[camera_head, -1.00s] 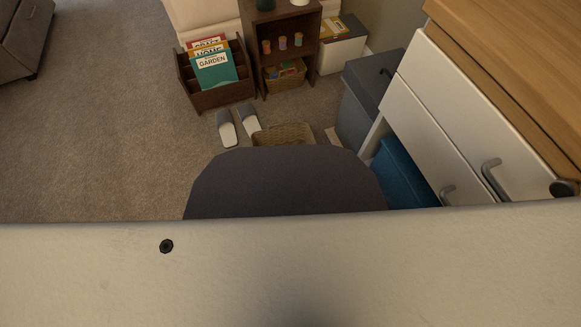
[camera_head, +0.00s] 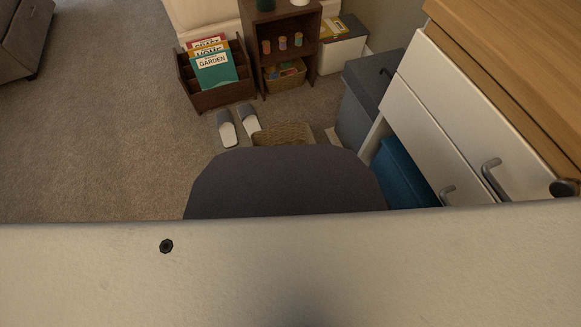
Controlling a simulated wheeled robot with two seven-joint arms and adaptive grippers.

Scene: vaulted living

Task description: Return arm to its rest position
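Neither of my grippers shows in the head view, and no arm of mine can be made out with certainty. A large pale surface with a dark screw-like spot fills the bottom of the view. A dark grey rounded shape stands up behind its edge at the middle. I cannot tell for sure what these two are. They hide the floor close in front of me.
A wooden-topped white drawer unit (camera_head: 432,122) with grey handles stands close on the right. A magazine rack (camera_head: 222,95), slippers (camera_head: 227,129) and a wicker basket (camera_head: 283,134) lie ahead. Carpet (camera_head: 105,120) at left is clear.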

